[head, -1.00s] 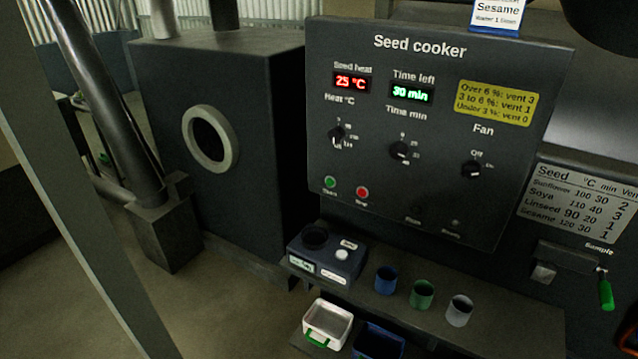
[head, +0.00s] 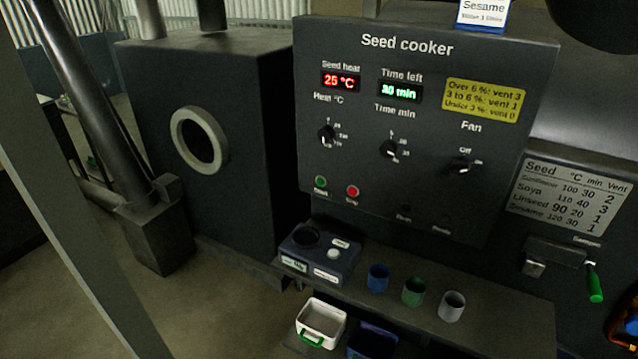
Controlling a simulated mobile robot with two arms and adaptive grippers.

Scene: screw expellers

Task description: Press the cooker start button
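The seed cooker panel (head: 425,130) is a dark upright board in the middle of the head view. The green button (head: 321,182) is at its lower left; its small label is blurred, as is that of the red button (head: 352,191) just to its right. The seed heat display (head: 341,82) reads 25 °C in red. The time left display (head: 400,92) reads 30 min in green. Below are the heat knob (head: 326,136), the time knob (head: 388,149) and the fan knob (head: 461,166). Neither gripper can be made out, and nothing covers the buttons.
A shelf (head: 500,315) below the panel holds a small dark device (head: 318,258) and blue, green and grey cups. A white bin (head: 321,322) sits lower. A green-handled sampler (head: 594,282) is at right. An orange-and-black object (head: 622,325), unclear, is cut by the right edge.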

